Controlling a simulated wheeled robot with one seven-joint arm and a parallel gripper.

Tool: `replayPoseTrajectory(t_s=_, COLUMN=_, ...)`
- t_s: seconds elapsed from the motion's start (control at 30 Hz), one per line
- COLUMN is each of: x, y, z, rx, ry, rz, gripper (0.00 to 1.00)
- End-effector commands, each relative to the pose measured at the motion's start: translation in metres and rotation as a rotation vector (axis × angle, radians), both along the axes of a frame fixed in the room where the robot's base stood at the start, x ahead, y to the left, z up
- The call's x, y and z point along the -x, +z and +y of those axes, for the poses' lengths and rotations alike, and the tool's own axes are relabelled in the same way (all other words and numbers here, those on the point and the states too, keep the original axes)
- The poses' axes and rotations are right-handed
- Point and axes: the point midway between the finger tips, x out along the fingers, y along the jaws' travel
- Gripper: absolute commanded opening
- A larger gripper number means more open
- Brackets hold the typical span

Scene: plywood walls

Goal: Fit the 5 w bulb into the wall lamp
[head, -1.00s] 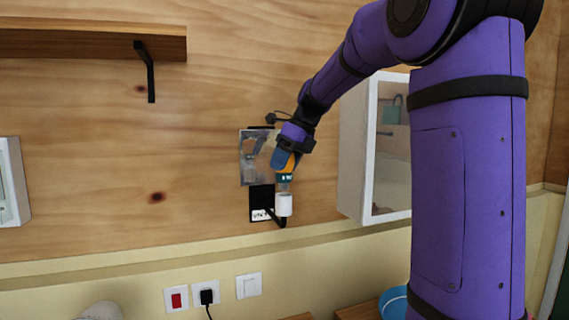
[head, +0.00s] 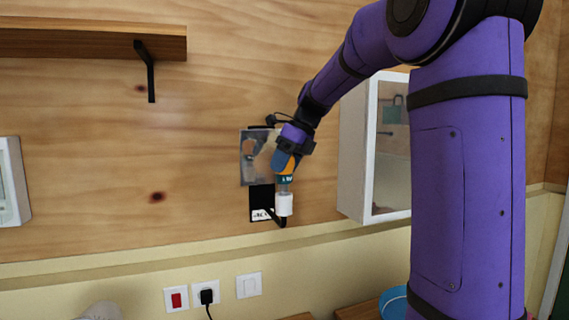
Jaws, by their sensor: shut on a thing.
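The wall lamp (head: 284,206) has a white upright socket on a black arm and a black wall plate with a white label. My gripper (head: 284,172) is above the socket, pointing down, with its orange and blue fingers shut on the bulb (head: 285,183). Only a teal band of the bulb with white lettering shows; the lettering is too small to read fully. The bulb is in line over the socket, its lower end at or just above the rim. I cannot tell whether it is inside.
A shiny metal plate (head: 255,160) is on the wall just behind my gripper. A white cabinet (head: 358,150) with a glass front stands out to the right. A wooden shelf (head: 90,42) is at the upper left. Switches and a plugged socket (head: 206,296) are below.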

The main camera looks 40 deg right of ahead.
Motion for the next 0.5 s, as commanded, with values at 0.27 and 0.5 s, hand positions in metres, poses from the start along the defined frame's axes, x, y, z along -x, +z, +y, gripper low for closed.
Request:
replayPoseTrajectory(t_s=0.27, x=0.000, y=-0.006, z=0.000, rx=0.001, ry=0.000, rz=0.000, gripper=0.34)
replayPoseTrajectory(t_s=0.5, x=0.000, y=-0.011, z=0.000, rx=0.000, ry=-0.001, rz=0.000, gripper=0.34)
